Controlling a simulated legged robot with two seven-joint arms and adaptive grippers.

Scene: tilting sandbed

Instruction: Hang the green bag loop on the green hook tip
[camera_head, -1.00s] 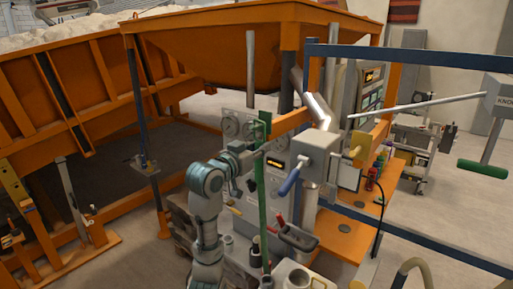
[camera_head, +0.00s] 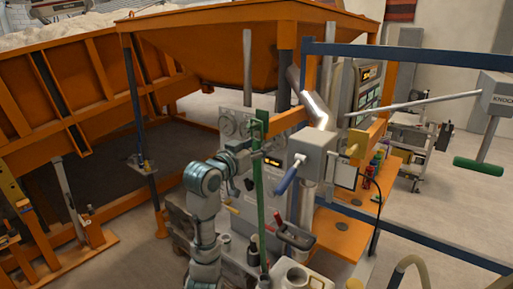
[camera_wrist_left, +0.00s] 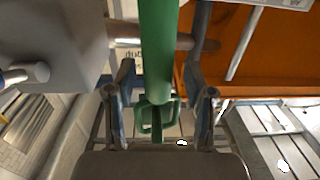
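A long green pole (camera_head: 260,205) stands upright in front of the grey machine panel, with a wider green piece (camera_head: 262,122) at its top. My left gripper (camera_head: 258,157) is at its upper part. In the left wrist view the pole (camera_wrist_left: 159,50) runs between the two spread fingers of my left gripper (camera_wrist_left: 160,85), with a gap seen on each side. A small green loop-shaped piece (camera_wrist_left: 146,127) shows at the pole's near end. I cannot tell which piece is the hook tip. No bag can be made out. My right gripper is not in view.
A grey box (camera_head: 312,152) with a blue-handled lever (camera_head: 286,181) is close right of the pole. A dark tray (camera_head: 296,235) sits low beside it. Blue rails (camera_head: 410,240) cross the right. An orange hopper (camera_head: 210,60) stands above. Open floor (camera_head: 450,215) lies right.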

